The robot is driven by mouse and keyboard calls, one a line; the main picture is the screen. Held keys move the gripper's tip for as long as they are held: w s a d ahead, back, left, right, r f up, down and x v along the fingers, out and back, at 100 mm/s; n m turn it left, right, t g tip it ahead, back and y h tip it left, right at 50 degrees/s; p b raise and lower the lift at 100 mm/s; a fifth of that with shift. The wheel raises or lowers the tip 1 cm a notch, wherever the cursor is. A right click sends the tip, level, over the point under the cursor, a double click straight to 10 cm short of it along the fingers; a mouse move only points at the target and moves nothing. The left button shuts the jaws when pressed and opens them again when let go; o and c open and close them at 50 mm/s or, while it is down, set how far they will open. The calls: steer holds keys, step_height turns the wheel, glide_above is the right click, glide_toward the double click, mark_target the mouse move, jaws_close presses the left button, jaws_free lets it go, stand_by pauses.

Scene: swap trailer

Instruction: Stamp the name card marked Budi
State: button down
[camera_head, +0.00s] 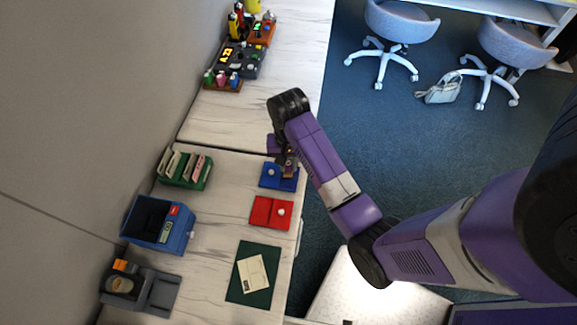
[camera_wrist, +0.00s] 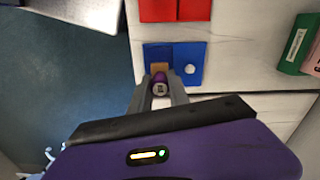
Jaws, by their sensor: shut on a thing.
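My gripper (camera_head: 287,167) is at the blue ink pad (camera_head: 279,183). In the wrist view my gripper (camera_wrist: 158,95) is shut on a small stamp (camera_wrist: 160,80) with a purple handle and a wooden block. The block is over or on the left part of the blue pad (camera_wrist: 187,55); I cannot tell whether it touches. A pale card (camera_head: 252,275) lies tilted on a dark green mat (camera_head: 271,297) at the near end of the counter. Its writing is too small to read. A green rack (camera_head: 197,184) holds several upright cards, names unreadable.
A red pad (camera_head: 262,212) lies between the blue pad and the mat. A blue machine (camera_head: 178,240) and a grey device (camera_head: 162,292) stand along the wall. Several small items stand at the far end, including a grey box (camera_head: 246,66). The counter's right edge is close to the pads.

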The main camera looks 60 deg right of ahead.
steer(key=shift+r, duration=1.85)
steer(key=shift+a+f, duration=0.1)
